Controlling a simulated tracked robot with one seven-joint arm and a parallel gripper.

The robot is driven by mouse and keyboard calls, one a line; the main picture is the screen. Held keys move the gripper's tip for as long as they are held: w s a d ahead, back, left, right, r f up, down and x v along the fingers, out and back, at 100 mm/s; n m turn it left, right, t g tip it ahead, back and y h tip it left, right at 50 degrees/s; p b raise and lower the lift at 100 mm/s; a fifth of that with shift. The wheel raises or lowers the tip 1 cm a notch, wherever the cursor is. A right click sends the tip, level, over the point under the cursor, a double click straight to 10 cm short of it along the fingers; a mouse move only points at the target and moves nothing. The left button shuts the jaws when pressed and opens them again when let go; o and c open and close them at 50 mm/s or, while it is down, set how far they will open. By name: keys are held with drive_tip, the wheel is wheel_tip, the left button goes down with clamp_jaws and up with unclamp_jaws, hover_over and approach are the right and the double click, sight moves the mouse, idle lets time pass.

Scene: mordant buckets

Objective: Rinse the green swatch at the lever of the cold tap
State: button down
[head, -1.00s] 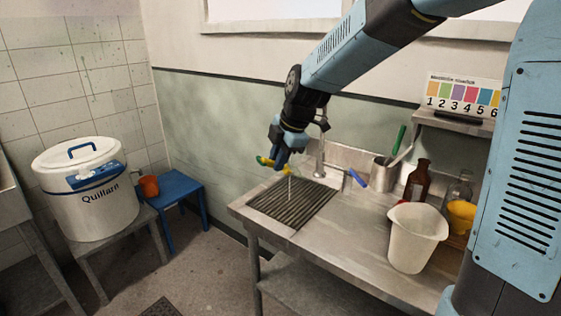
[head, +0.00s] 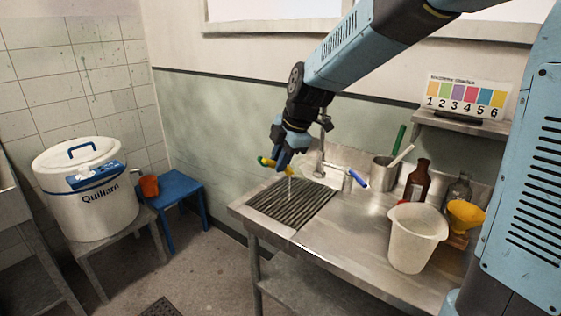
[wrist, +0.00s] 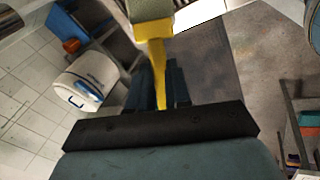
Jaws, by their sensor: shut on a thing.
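My gripper (head: 278,164) is shut on a yellow piece (head: 272,167) that has a small green end (head: 262,161) at its left. In the wrist view the yellow piece (wrist: 151,60) sits between the fingers, with a grey-green block (wrist: 150,8) at the top edge. I cannot tell whether the green part is the swatch. The gripper is above the ribbed drain grate (head: 292,207). A thin pale vertical streak shows below it; I cannot tell whether it is water. A blue lever (head: 358,180) stands on a tap right of the grate, apart from the gripper.
A white drum (head: 82,200) and a blue stool (head: 180,187) stand at left.

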drive_tip(key=s+d+r, duration=0.1)
drive_tip(key=s+r, duration=0.1)
drive_tip(key=s, duration=0.4)
drive_tip(key=shift+d+r, duration=0.15)
drive_tip(key=shift+d, duration=0.15)
idle(0.3)
